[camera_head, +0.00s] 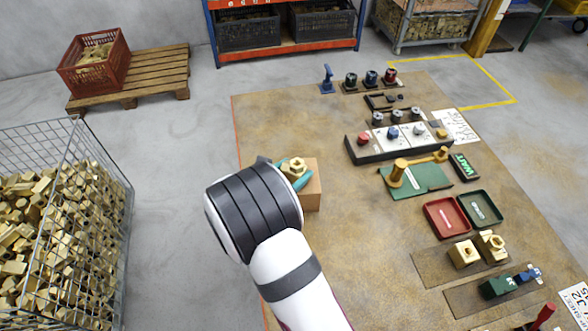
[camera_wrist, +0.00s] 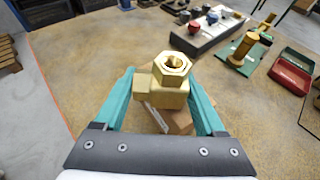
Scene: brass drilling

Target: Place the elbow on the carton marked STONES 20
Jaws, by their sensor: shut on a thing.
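The brass elbow (camera_head: 294,167) is between the teal fingers of my gripper (camera_wrist: 163,98), which is shut on it. In the wrist view the elbow (camera_wrist: 172,82) has a hexagonal nut with an open bore facing up and a square arm pointing left. A brown carton (camera_head: 313,190) stands on the bench right at the elbow, partly hidden by my wrist. In the wrist view the carton (camera_wrist: 178,122) shows under the elbow, with a pale label on it. I cannot read its marking, nor tell whether the elbow touches its top.
A black rack with coloured knobs (camera_head: 372,156), a green plate with a brass fixture (camera_head: 435,182), a red tray (camera_head: 430,207) and a dark green tray (camera_head: 494,207) lie to the right. Brass blocks (camera_head: 463,254) sit on a brown board. The bench around the carton is clear.

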